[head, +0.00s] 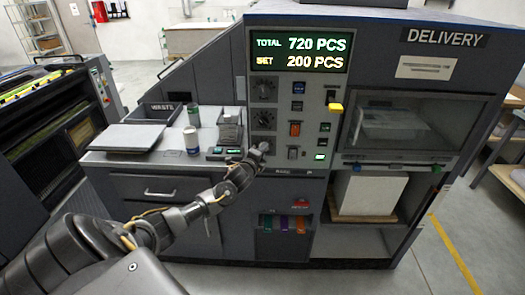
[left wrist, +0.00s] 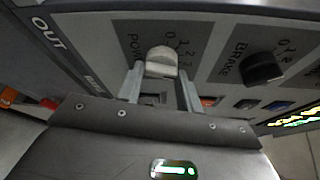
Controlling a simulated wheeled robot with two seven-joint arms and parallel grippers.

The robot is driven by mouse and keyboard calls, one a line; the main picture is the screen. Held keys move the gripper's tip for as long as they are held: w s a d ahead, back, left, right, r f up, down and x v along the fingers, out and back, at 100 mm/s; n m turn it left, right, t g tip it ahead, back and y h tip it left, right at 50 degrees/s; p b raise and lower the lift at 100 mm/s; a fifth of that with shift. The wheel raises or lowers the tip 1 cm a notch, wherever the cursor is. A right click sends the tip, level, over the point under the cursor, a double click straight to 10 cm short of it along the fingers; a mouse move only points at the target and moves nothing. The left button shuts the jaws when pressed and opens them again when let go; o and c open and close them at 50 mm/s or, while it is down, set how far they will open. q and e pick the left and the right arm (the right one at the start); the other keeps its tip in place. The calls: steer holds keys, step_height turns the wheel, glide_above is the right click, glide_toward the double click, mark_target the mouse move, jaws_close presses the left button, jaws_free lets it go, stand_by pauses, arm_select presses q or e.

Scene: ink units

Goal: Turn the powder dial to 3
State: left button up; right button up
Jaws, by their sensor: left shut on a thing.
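The powder dial (left wrist: 161,62) is a pale knob on the machine's grey panel, with its label partly cut by the fingers and small numerals around its upper right side. My left gripper (left wrist: 160,88) is shut on this dial, one finger on each side. Which numeral the dial points to is too unclear to tell. In the head view my left gripper (head: 262,149) reaches the lower left of the control panel (head: 282,100) and hides the dial. My right gripper is in neither view.
The black brake dial (left wrist: 262,68) sits close to the right of the powder dial in the left wrist view. Two dark dials (head: 263,89) are above my gripper in the head view.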

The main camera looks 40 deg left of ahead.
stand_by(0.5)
arm_select(q)
steer(key=o, duration=0.9)
steer(key=shift+o, duration=0.4)
steer(key=b+v, duration=0.2)
steer(key=v, duration=0.8)
steer(key=shift+s+d+b, duration=0.2)
steer(key=shift+s+b, duration=0.1)
steer(key=shift+s, duration=0.05)
